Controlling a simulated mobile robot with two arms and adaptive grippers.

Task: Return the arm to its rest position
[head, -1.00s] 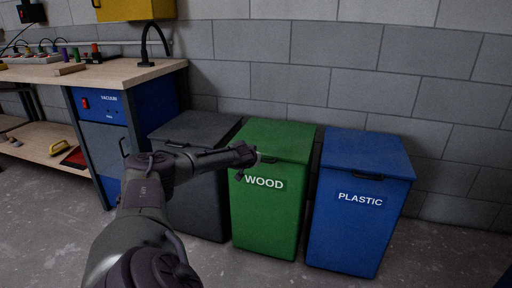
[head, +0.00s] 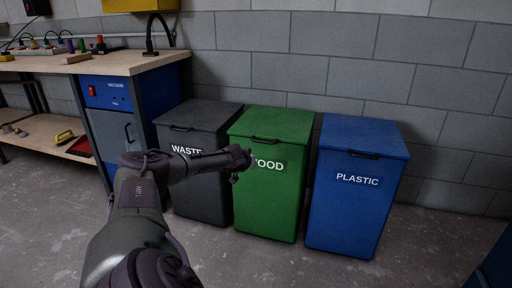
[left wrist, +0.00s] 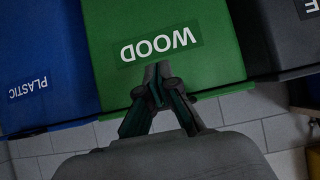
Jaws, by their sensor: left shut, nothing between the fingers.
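My left arm reaches in from the bottom left of the head view, bent at the elbow, with its forearm pointing right. My left gripper (head: 238,168) is in front of the green WOOD bin (head: 267,205) and hides the first letter of its label. In the left wrist view the fingers (left wrist: 156,72) are shut and empty, with the WOOD bin (left wrist: 215,75) beyond them, upside down. Whether the gripper touches the bin is hard to tell, but a gap seems to lie between them. My right gripper is not in view.
The dark WASTE bin (head: 200,195) stands left of the green one and the blue PLASTIC bin (head: 350,212) right of it, all lids closed. A block wall is behind. Floor in front is bare.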

